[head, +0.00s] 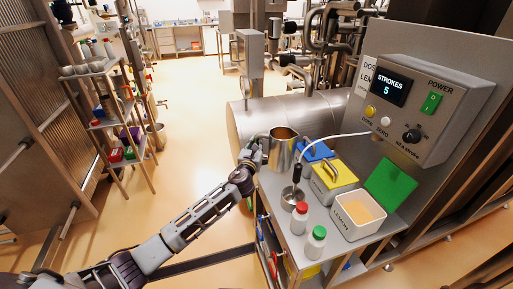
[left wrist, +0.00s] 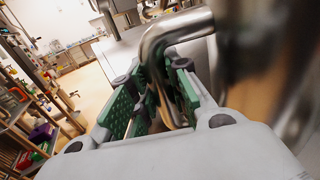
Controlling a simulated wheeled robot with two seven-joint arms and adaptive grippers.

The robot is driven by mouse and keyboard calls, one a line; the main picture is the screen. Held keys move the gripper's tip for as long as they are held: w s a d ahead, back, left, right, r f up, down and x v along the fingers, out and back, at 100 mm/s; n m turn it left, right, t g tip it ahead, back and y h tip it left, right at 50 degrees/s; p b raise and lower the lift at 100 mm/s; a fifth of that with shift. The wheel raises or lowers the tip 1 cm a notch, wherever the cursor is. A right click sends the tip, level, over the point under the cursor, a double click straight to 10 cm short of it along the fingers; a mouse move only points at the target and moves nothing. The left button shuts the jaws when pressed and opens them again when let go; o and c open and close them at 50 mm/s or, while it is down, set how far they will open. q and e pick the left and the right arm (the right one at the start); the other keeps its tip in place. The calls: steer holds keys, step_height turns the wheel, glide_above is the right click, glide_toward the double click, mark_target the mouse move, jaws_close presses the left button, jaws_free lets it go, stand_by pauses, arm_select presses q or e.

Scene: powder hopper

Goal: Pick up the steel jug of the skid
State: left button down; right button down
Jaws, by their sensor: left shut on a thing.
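The steel jug (head: 284,150) is an open, upright metal cylinder at the far left end of the skid top (head: 318,205). My left gripper (head: 256,149) is at its left side, shut on the jug's handle. In the left wrist view the bent steel handle (left wrist: 170,35) runs down between the green pads of the left gripper (left wrist: 153,95), and the blurred jug body (left wrist: 262,65) fills the right side. I cannot tell whether the jug's base touches the skid. My right gripper is not in view.
An open lemon powder tub (head: 357,213) and red-capped (head: 300,216) and green-capped (head: 316,242) bottles stand nearer. A control box (head: 425,110) overhangs the right. Open floor lies left.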

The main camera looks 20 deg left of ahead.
arm_select(q)
steer(key=shift+r, duration=1.4)
stand_by(0.3)
